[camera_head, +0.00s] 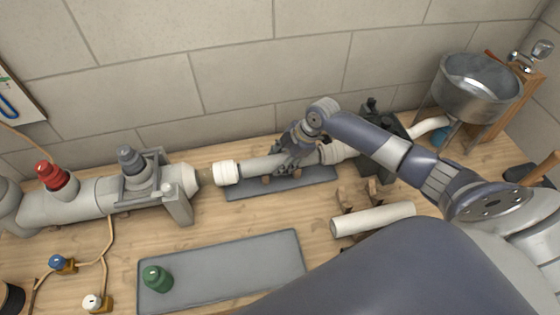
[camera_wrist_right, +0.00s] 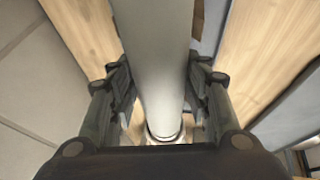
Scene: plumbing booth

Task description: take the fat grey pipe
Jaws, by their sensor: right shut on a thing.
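The fat grey pipe (camera_head: 262,164) lies level above a dark grey mat, between a white collar (camera_head: 226,173) at its left and a pale fitting (camera_head: 338,152) at its right. My right gripper (camera_head: 290,158) reaches down on it from above, around its middle to right part. In the right wrist view the pipe (camera_wrist_right: 165,60) runs between the two fingers of the right gripper (camera_wrist_right: 163,95), which are shut on it. A pale ring shows at its lower end there. My left gripper is not in view.
A thick grey pipe run with red and grey valves (camera_head: 92,198) stands at the left. A white pipe (camera_head: 372,219) rests in front, near wooden cradles (camera_head: 357,193). A green bottle-like piece (camera_head: 157,279) stands on a grey mat (camera_head: 235,262). A metal basin (camera_head: 478,88) is at the back right.

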